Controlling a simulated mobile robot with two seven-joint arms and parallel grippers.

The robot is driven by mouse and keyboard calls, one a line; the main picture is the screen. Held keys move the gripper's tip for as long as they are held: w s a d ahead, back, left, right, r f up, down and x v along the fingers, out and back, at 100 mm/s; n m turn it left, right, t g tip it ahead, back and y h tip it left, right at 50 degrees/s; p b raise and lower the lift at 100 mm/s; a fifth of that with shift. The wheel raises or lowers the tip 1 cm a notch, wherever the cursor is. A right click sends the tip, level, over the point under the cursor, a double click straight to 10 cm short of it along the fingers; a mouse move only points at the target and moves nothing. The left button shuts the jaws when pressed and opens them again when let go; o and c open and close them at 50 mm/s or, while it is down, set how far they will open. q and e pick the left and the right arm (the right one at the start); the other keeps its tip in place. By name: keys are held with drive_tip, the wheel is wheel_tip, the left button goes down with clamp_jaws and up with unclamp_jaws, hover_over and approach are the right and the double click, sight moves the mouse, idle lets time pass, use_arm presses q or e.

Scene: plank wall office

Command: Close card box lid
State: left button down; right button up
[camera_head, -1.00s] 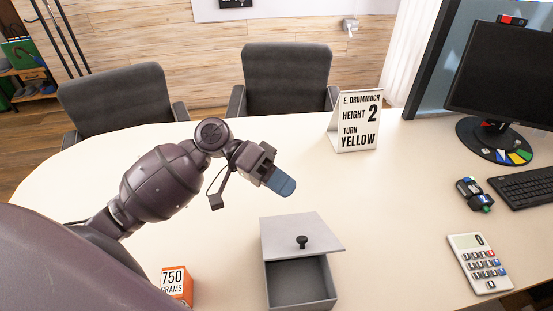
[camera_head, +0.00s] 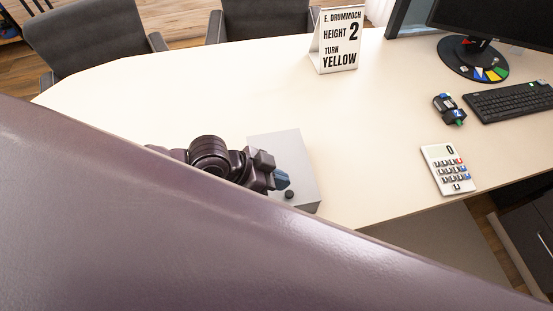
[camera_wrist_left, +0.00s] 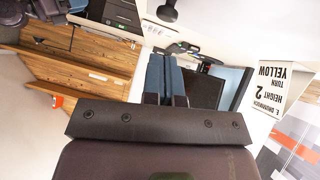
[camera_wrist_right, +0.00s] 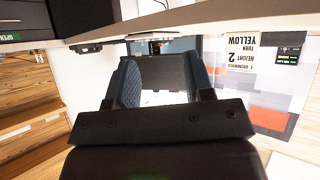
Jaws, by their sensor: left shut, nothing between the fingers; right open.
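The grey card box lid (camera_head: 280,150) shows in the head view at the table's near side, with a small black knob (camera_head: 289,194). My own arm hides the box's near part, so I cannot tell how far the lid covers it. My left gripper (camera_head: 283,180) is beside the knob, over or against the lid; contact is unclear. In the left wrist view its blue fingers (camera_wrist_left: 165,75) are together and empty, with a dark knob-like shape (camera_wrist_left: 168,11) beyond. My right gripper (camera_wrist_right: 161,78) is open and empty in its wrist view, apart from the box.
A calculator (camera_head: 447,168), a small dark object (camera_head: 450,109), a keyboard (camera_head: 510,100) and a monitor base (camera_head: 473,60) are on the right. A sign (camera_head: 338,40) stands at the back. The table (camera_head: 170,95) is clear behind the box.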

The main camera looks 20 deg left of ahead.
sight(289, 195)
use_arm(q)
drive_tip(key=shift+s+d+f, duration=0.1)
drive_tip(key=shift+s+f, duration=0.05)
drive_tip(key=shift+f, duration=0.35)
drive_tip(key=shift+s+d+f, duration=0.1)
drive_tip(key=shift+s+f, duration=0.05)
drive_tip(key=shift+f, duration=0.3)
drive_tip(key=shift+s+d+f, duration=0.1)
drive_tip(key=shift+s+f, duration=0.05)
drive_tip(key=shift+f, duration=0.85)
drive_tip(key=shift+s, duration=0.1)
use_arm(e)
drive_tip(key=shift+s+r, duration=0.1)
